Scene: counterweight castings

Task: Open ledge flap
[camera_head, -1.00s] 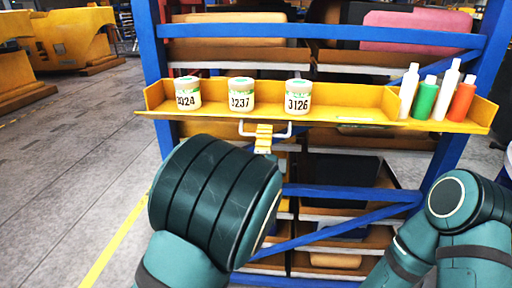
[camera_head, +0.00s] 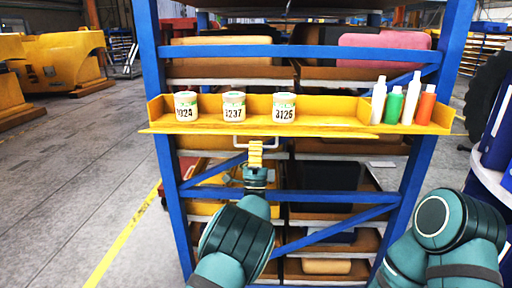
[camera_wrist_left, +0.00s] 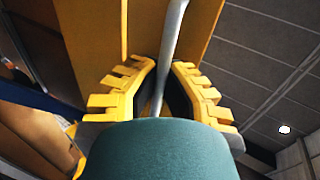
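The yellow ledge (camera_head: 330,106) spans the front of a blue rack. Its yellow front flap (camera_head: 200,129) lies out along the lower front edge, with a pale handle (camera_head: 238,142) below it. My left gripper (camera_head: 255,143) is at the handle, reaching up from below. In the left wrist view the yellow fingers (camera_wrist_left: 164,72) close in on both sides of the grey handle bar (camera_wrist_left: 170,40), with their tips at it; the flap's yellow surface (camera_wrist_left: 195,30) shows above. My teal right arm is at the lower right; its gripper is out of view.
Jars labelled 3024 (camera_head: 186,106), 3237 (camera_head: 234,107) and 3126 (camera_head: 284,108) stand on the ledge. White, green and red bottles (camera_head: 394,105) stand at its right end. Blue rack posts (camera_head: 162,120) and braces surround the ledge. Grey floor is clear at left.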

